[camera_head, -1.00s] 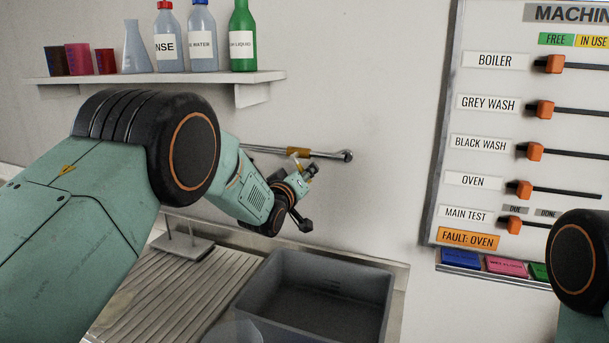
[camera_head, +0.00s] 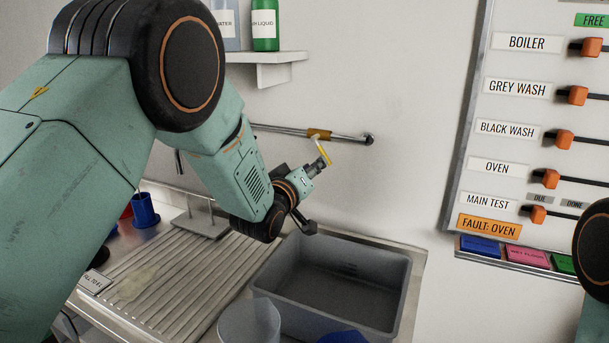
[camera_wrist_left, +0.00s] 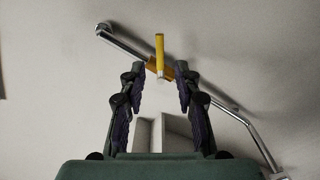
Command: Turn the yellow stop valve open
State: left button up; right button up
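The yellow stop valve sits on a chrome wall pipe above the sink. Its brass-yellow body (camera_head: 319,134) shows in the head view, with the yellow lever (camera_head: 323,151) sticking out from it. In the left wrist view the lever (camera_wrist_left: 160,48) stands near upright in front of the pipe. My left gripper (camera_wrist_left: 160,72) is open, with one finger on each side of the lever's lower end and gaps on both sides. In the head view the left gripper (camera_head: 318,166) is small and partly hidden by its own wrist, close to the lever. My right gripper is out of view.
A grey sink basin (camera_head: 395,290) lies below the pipe (camera_head: 275,128), with a ribbed drainboard (camera_head: 185,275) to its left. A shelf (camera_head: 290,57) with bottles is above. A machine status board (camera_head: 470,130) hangs at right. The wall between is clear.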

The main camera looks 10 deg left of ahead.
pick_arm(q)
jog(key=shift+s+a, duration=0.2)
jog(key=shift+s, duration=0.75)
jog(key=shift+s+a, duration=0.2)
jog(key=shift+s, duration=0.7)
